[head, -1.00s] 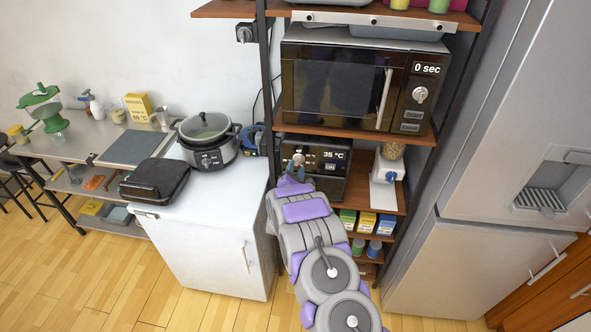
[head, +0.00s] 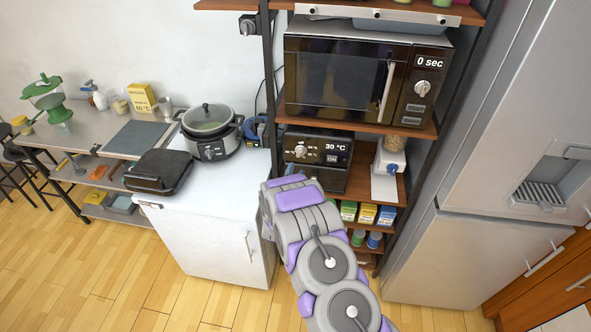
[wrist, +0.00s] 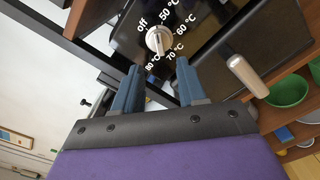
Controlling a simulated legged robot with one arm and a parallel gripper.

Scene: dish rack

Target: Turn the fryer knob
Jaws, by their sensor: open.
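The fryer (head: 330,183) is a dark box on the shelf below the microwave. Its display reads 30 °C, with ON beneath. The white fryer knob (head: 300,151) is left of the display. In the wrist view the knob (wrist: 159,40) sits amid the marks off, 50, 60, 70 and 80 °C; its bar points down the picture, towards the 70 and 80 °C marks. My gripper (wrist: 158,67) is open and empty, its two blue fingers spread with the knob just beyond the gap between their tips.
The microwave (head: 345,80) stands directly above the fryer, under its own shelf's post and boards. A white dispenser (head: 388,172) stands right of the fryer. A pot (head: 210,130) and a black grill (head: 158,171) sit on the white counter at left. The fridge (head: 480,230) is at right.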

